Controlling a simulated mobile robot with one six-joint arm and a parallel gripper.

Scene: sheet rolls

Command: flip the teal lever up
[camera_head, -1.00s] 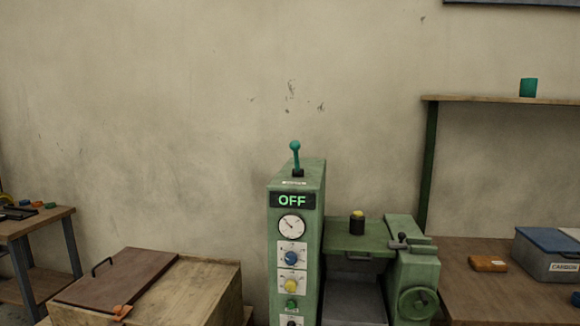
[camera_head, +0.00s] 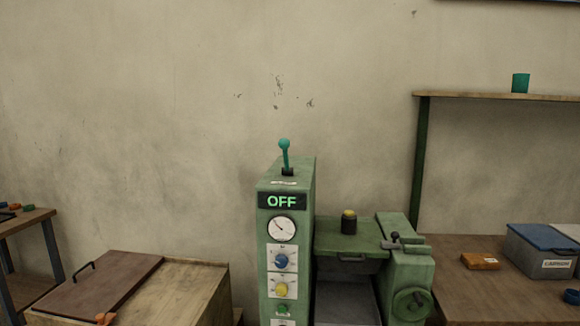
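The teal lever (camera_head: 285,154) stands on top of the green control cabinet (camera_head: 306,230). It has a round knob at its upper end and a dark base, and it leans slightly to the left. A display (camera_head: 282,201) on the cabinet front below it reads OFF. My gripper is not in view, and nothing touches the lever.
A green machine with a handwheel (camera_head: 411,303) adjoins the cabinet on the right. A wooden crate with a brown lid (camera_head: 105,282) stands at the left. The wall above the lever is bare.

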